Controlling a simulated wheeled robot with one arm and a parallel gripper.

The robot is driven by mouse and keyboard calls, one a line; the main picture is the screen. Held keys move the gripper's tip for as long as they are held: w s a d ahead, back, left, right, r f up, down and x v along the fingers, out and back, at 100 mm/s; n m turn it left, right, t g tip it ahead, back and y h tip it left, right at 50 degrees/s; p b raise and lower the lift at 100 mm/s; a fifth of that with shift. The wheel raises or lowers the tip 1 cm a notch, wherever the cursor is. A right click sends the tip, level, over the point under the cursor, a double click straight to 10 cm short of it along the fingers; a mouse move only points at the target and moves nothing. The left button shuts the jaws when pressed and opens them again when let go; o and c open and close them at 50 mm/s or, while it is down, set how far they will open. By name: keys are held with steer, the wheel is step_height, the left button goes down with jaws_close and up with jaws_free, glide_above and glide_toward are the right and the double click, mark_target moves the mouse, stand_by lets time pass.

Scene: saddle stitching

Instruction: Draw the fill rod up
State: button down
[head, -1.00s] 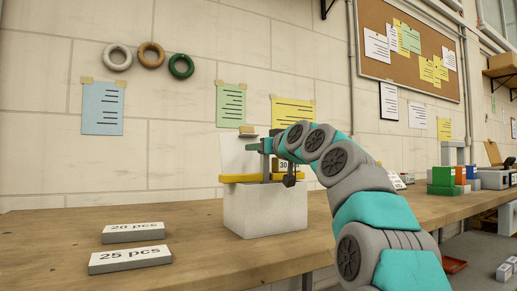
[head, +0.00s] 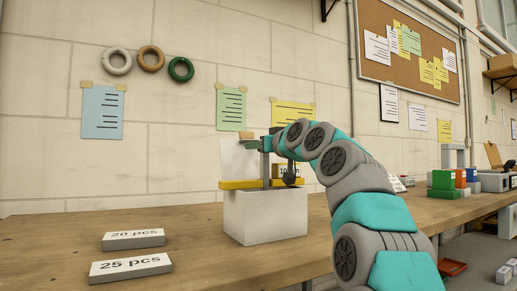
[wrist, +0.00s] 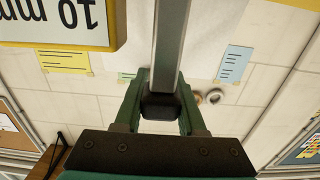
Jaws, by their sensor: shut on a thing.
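The fill rod (wrist: 171,45) is a straight grey bar with a dark block (wrist: 160,106) at its end in the wrist view. My gripper (wrist: 161,82) has its green fingers closed around this rod near the dark block. In the head view my gripper (head: 266,145) is above a pale grey box (head: 265,218) topped by a yellow bar (head: 240,184). The rod's lower part is hard to make out there. A yellow-edged plate (wrist: 62,22) reading "10 mm", upside down, fills the wrist view's top left corner.
The pale box stands on a wooden bench (head: 190,262). Labelled blocks reading "20 pcs" (head: 133,240) and "25 pcs" (head: 130,268) lie to its left. A white panel (head: 235,158) stands behind the gripper. Coloured boxes (head: 444,182) are farther right.

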steer(key=shift+r, duration=0.65)
steer(key=shift+c, duration=2.4)
jaws_free()
steer(key=shift+s+d, duration=0.1)
steer(key=b+v, duration=0.1)
steer(key=v, duration=0.6)
steer(key=shift+s+d+b, duration=0.15)
steer(key=shift+s+b, duration=0.15)
steer(key=shift+b, duration=0.05)
